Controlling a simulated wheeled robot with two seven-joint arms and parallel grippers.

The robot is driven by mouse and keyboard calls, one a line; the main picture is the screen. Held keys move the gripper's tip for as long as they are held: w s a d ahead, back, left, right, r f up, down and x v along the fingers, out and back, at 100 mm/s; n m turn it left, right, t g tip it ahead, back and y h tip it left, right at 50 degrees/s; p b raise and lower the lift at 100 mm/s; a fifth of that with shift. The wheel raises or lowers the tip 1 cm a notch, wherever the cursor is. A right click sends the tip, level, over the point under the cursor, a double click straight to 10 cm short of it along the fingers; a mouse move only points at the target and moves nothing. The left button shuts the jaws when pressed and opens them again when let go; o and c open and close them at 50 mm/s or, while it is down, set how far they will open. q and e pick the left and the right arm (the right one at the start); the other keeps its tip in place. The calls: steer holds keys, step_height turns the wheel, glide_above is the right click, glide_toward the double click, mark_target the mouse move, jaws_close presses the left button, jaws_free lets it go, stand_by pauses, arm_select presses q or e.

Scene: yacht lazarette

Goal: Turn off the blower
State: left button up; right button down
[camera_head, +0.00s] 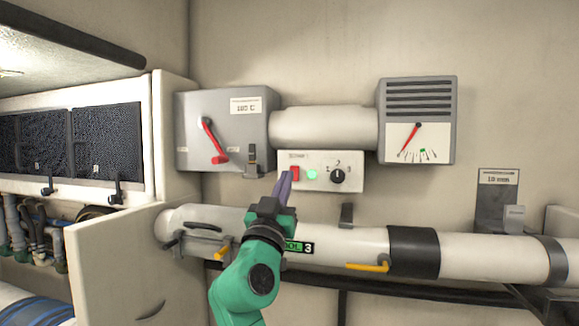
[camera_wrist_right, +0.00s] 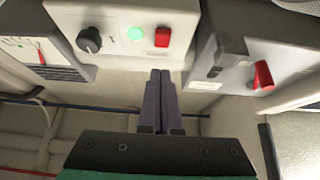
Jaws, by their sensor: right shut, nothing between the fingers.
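A white control panel (camera_head: 322,185) is on the wall, with a red rocker switch (camera_head: 294,173), a glowing green lamp (camera_head: 312,174) and a black knob (camera_head: 338,176). In the right wrist view the same panel (camera_wrist_right: 110,14) appears turned over, with the red switch (camera_wrist_right: 162,37), green lamp (camera_wrist_right: 135,33) and knob (camera_wrist_right: 89,40). My right gripper (camera_head: 286,177) is shut and empty, its fingertips just left of and below the switch. The wrist view shows the fingertips (camera_wrist_right: 160,73) apart from the switch in the picture; contact is not visible. My left gripper is not in view.
A grey box with a red lever (camera_head: 212,138) is left of the panel, and a vented gauge box (camera_head: 418,95) is to the right. A thick white duct (camera_head: 340,243) with yellow-handled clamps runs below. A white cabinet (camera_head: 110,240) stands at the left.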

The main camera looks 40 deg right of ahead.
mark_target(295, 173)
steer(key=w+d, duration=0.1)
steer(key=w+d+f+p, duration=0.1)
steer(key=d, duration=0.1)
steer(key=shift+w+d+f, duration=0.15)
steer(key=shift+w, duration=0.05)
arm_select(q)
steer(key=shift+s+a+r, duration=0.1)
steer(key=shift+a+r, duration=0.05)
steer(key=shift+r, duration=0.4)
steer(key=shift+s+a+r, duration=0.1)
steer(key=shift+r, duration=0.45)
arm_select(e)
steer(key=shift+s, duration=0.1)
